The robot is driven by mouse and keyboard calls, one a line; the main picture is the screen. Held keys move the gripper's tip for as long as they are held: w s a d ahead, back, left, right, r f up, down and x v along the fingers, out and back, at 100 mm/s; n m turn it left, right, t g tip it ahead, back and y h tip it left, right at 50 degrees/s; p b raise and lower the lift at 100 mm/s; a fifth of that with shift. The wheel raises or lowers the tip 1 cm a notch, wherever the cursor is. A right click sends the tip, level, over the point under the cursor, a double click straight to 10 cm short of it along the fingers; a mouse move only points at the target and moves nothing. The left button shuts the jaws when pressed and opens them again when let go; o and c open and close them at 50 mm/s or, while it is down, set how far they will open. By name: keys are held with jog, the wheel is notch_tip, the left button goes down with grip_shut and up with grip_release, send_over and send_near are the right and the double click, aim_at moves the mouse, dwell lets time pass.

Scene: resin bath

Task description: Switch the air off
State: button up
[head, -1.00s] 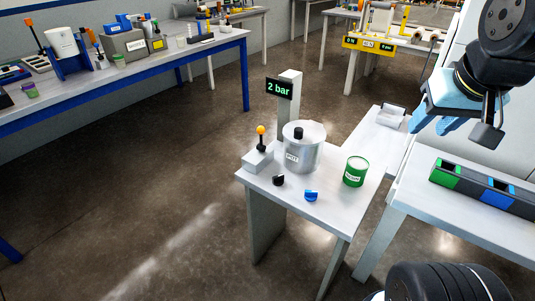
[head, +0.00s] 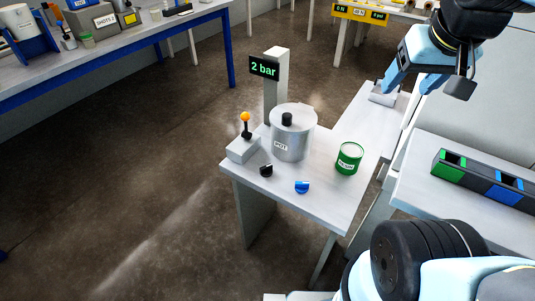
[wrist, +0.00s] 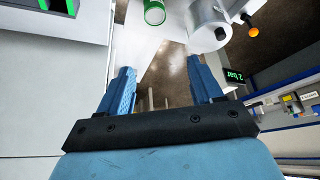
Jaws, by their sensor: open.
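A small table (head: 325,210) carries a silver pot (head: 292,138) labelled POT, with a black knob on its lid. At its front are a black knob (head: 266,170) and a blue knob (head: 302,187). A grey box (head: 242,149) at its left bears a lever (head: 246,125) with an orange ball, standing upright. A display (head: 264,67) on a post reads 2 bar. No label shows which control is for air. My gripper (head: 410,84) is open and empty, up and to the right of the pot; in the wrist view its fingers (wrist: 160,90) are apart.
A green can (head: 349,158) stands right of the pot. A dark box with green and blue compartments (head: 485,183) lies on the right-hand bench. A blue-framed bench (head: 120,60) stands at the back left. Open floor lies left of the small table.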

jog(key=shift+o, duration=0.5)
jog(key=w+a+f+n+g, duration=0.1)
jog(key=w+a+f, duration=0.2)
jog(key=w, duration=0.3)
jog(key=shift+w+a+f, duration=0.25)
jog(key=shift+w+a, duration=0.05)
jog(key=shift+a, duration=0.55)
jog(key=n+g, duration=0.4)
jog(key=n, duration=0.1)
send_over(266, 167)
notch_tip(266, 167, down, 22)
jog(key=f, duration=0.1)
notch_tip(266, 167, down, 13)
jog(key=shift+w, duration=0.1)
